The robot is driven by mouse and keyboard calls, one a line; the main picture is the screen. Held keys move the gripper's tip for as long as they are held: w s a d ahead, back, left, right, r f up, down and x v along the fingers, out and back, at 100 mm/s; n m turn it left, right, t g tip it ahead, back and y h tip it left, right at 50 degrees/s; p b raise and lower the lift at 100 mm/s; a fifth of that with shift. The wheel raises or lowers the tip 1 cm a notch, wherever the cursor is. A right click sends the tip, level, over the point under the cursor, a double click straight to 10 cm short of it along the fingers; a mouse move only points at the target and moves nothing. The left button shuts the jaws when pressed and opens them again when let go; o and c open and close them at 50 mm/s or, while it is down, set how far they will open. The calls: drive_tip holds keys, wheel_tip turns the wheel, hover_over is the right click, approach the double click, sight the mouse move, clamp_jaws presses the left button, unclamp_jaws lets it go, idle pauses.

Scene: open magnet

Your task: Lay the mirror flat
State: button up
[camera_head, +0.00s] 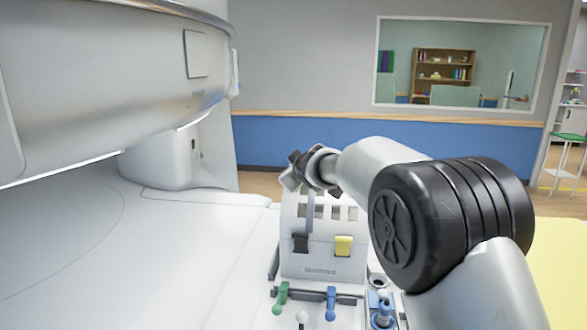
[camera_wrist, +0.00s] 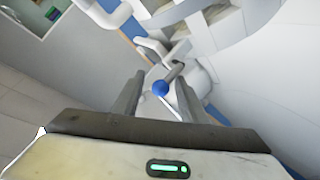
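I cannot make out a mirror for certain in either view. My gripper (camera_head: 302,172) is at the end of my arm, above the slotted white panel in the head view; its fingertips are not clear there. In the wrist view my gripper (camera_wrist: 165,98) has its two fingers spread, with a clear gap between them. A blue ball (camera_wrist: 160,87) shows in that gap, next to a grey rod (camera_wrist: 175,72) and a thin white bar (camera_wrist: 172,107). I cannot tell whether the ball is between the fingers or beyond them.
The white panel (camera_head: 310,261) carries a black slider (camera_head: 300,243) and a yellow slider (camera_head: 343,246). A green lever (camera_head: 281,297), a blue lever (camera_head: 331,302) and a blue-based joystick (camera_head: 382,316) stand in front. The large white magnet (camera_head: 110,75) overhangs the left; the white surface below is clear.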

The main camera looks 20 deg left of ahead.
drive_tip(key=shift+s+a+r, duration=0.1)
drive_tip(key=shift+s, duration=0.1)
drive_tip(key=b+v, duration=0.3)
drive_tip(key=v, duration=1.4)
drive_tip(key=shift+d, duration=0.25)
drive_tip(key=s+d+r+m+g+h+p, duration=0.1)
drive_tip(key=s+d+m+h+p, duration=0.2)
drive_tip(key=d, duration=0.9)
drive_tip(key=s+d+m+h+p, duration=0.2)
drive_tip(key=s+d+m+h, duration=0.15)
drive_tip(key=d, duration=0.85)
drive_tip(key=s+d+f+m+g+p, duration=0.1)
drive_tip(key=s+d+f+m, duration=0.1)
drive_tip(key=s+d, duration=0.2)
drive_tip(key=s+d+f+m+g+p, duration=0.2)
drive_tip(key=s+d+m, duration=0.1)
drive_tip(key=s, duration=0.8)
drive_tip(key=s+d+f+m+g+h+p, duration=0.1)
drive_tip(key=s+d+f+m+g, duration=0.1)
drive_tip(key=s+d, duration=0.4)
drive_tip(key=shift+s+f, duration=0.45)
drive_tip(key=shift+s, duration=0.4)
